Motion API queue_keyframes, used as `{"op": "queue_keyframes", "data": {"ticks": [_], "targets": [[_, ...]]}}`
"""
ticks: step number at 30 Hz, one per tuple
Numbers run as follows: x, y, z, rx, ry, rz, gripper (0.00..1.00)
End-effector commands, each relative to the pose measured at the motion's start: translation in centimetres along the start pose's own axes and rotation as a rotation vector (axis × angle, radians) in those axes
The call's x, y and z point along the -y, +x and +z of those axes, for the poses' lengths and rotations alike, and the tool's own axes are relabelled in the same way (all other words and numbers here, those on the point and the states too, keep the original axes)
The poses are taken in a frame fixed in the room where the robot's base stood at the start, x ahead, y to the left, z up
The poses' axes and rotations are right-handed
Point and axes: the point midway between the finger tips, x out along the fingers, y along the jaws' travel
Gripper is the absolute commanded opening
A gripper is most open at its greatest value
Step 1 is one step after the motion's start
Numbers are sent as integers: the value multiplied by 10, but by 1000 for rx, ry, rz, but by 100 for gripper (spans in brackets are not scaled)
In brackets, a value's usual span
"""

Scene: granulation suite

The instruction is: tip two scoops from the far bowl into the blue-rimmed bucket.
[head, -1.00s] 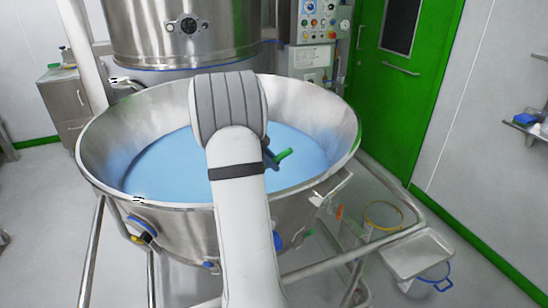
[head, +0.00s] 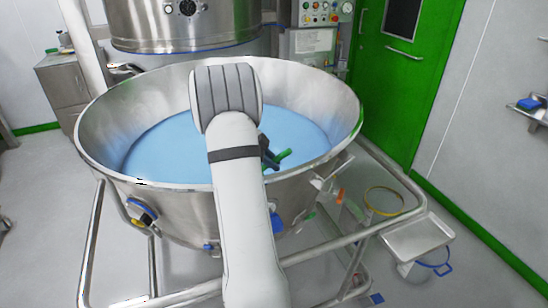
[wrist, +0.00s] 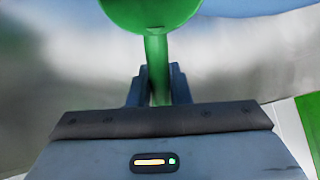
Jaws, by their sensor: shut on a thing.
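A large steel bowl (head: 190,215) holds a wide bed of light blue material (head: 165,145). My gripper (head: 268,152) is partly hidden behind my arm in the head view, over the bowl. It is shut on the handle of a green scoop (head: 282,157). In the wrist view my gripper (wrist: 156,82) has its fingers on both sides of the scoop's handle (wrist: 157,55). The scoop's head is cut off at the top, and I cannot tell whether it holds material. The blue-rimmed bucket (head: 436,267) is low at the right, partly hidden under a tray.
A steel tube frame (head: 345,250) surrounds the bowl. A small steel tray (head: 418,237) juts out at the right above the bucket. A yellow-rimmed round item (head: 384,200) lies beside it. A steel vessel (head: 185,30) stands behind the bowl. Floor is clear at far left.

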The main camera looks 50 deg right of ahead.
Motion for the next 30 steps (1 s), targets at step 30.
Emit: {"op": "queue_keyframes", "data": {"ticks": [30], "targets": [[-10,52,49,-37,-7,2,0]]}}
